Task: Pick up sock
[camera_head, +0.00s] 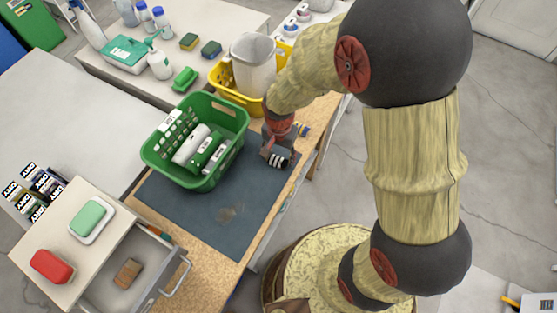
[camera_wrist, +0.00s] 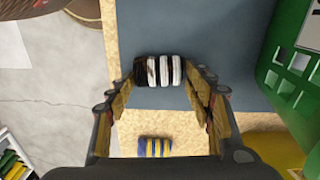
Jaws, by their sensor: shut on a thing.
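A rolled black-and-white striped sock (camera_head: 279,161) is at the right edge of the dark mat on the wooden bench. My gripper (camera_head: 276,152) is over it, pointing down. In the wrist view the same sock (camera_wrist: 160,71) lies between the two fingertips of my gripper (camera_wrist: 160,82), which are shut on its sides. I cannot tell whether it touches the mat or is slightly above it. A second rolled sock-like item, striped blue, yellow and white (camera_head: 303,129), lies on the bare wood nearby. It also shows in the wrist view (camera_wrist: 155,147), apart from the fingers.
A green basket (camera_head: 151,156) with bottles stands left of my gripper, close by. A yellow basket (camera_head: 224,91) with a white container is behind. The dark mat (camera_head: 205,215) is mostly clear in front. An open drawer (camera_head: 165,262) is at the lower left.

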